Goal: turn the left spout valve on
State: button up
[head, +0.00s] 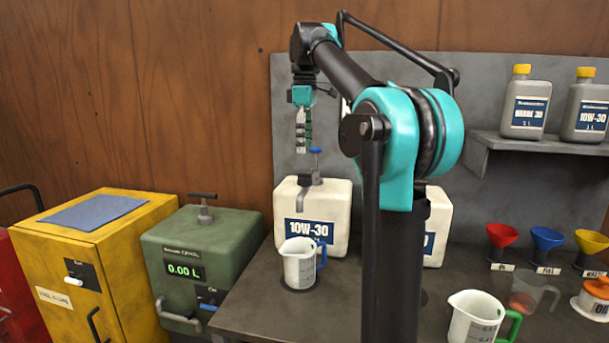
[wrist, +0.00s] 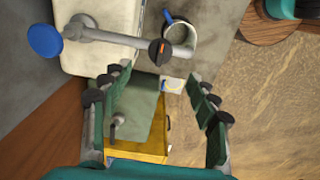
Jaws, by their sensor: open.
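The left white container (head: 310,230), labelled 10W-30, has a grey spout (head: 302,196) on top with a blue knob (head: 315,151) above it. In the wrist view the spout pipe (wrist: 115,38) runs from the blue knob (wrist: 45,41) to a black valve handle (wrist: 159,52) with an orange mark. A measuring jug with a blue handle (head: 300,263) stands in front of the container, under the spout end; its rim shows in the wrist view (wrist: 188,45). My gripper (head: 304,145) is open and empty above the container, pointing down. In the wrist view the valve handle lies just beyond the fingertips (wrist: 159,72).
A second white container (head: 437,225) is partly hidden behind my arm. A green-handled jug (head: 475,318) and coloured funnels (head: 547,238) stand to the right. A green dispenser (head: 205,250) and yellow cabinet (head: 100,255) stand left. A grey back panel (head: 290,120) rises behind.

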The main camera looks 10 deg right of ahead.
aim_at(305, 174)
notch_tip(305, 174, down, 10)
jog(key=shift+r, duration=0.15)
dwell(0.3)
jog(key=c, duration=1.2)
